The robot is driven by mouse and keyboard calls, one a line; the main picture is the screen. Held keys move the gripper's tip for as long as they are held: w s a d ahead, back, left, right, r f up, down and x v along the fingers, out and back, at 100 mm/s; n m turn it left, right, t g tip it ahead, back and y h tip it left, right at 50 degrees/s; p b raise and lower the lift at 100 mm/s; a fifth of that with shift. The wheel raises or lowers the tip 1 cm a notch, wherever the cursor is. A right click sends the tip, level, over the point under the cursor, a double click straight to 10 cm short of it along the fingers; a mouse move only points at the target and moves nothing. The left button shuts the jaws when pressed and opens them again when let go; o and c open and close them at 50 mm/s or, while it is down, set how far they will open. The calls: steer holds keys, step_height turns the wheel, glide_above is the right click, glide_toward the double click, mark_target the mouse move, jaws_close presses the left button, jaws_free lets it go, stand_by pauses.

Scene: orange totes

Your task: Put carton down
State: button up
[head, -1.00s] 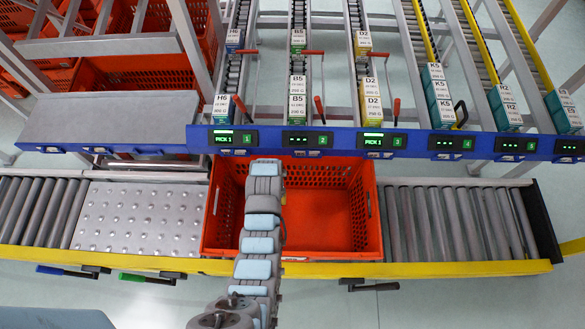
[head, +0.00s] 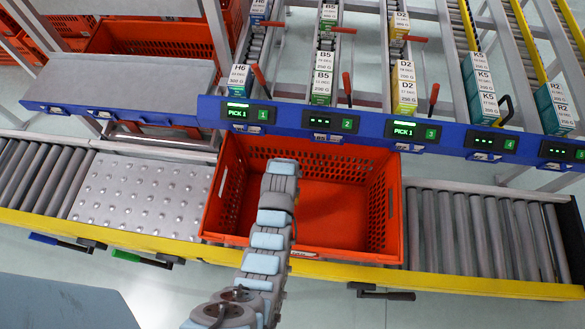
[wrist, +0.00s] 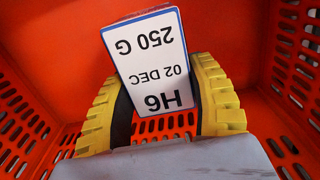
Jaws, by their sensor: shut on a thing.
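The carton (wrist: 150,60) is a box with a white label reading H6, 02 DEC, 250 G, upside down in the wrist view. My gripper (wrist: 158,88) has its yellow ribbed fingers closed on the carton's two sides. Both are inside the orange tote (wrist: 240,25), with its perforated walls around them. In the head view the tote (head: 345,205) stands on the roller conveyor, and my arm reaches into its left half. The arm hides the gripper and carton there. I cannot tell whether the carton touches the tote floor.
The tote's right half (head: 340,210) looks empty. A blue rail (head: 380,130) with displays runs behind it, below lanes of cartons; displays 1 and 3 read PICK. Rollers (head: 470,230) lie to the right, a studded plate (head: 145,195) to the left.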

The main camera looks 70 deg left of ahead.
steer(key=shift+f+b, duration=1.25)
steer(key=shift+f, duration=3.05)
steer(key=shift+f, duration=0.3)
steer(key=o, duration=1.2)
steer(key=shift+w+a+r+p, duration=0.1)
steer(key=shift+r+p, duration=0.7)
steer(key=shift+r, duration=2.35)
steer(key=shift+a+r+p, duration=0.1)
steer(key=shift+r+p, duration=0.7)
steer(key=shift+r, duration=2.35)
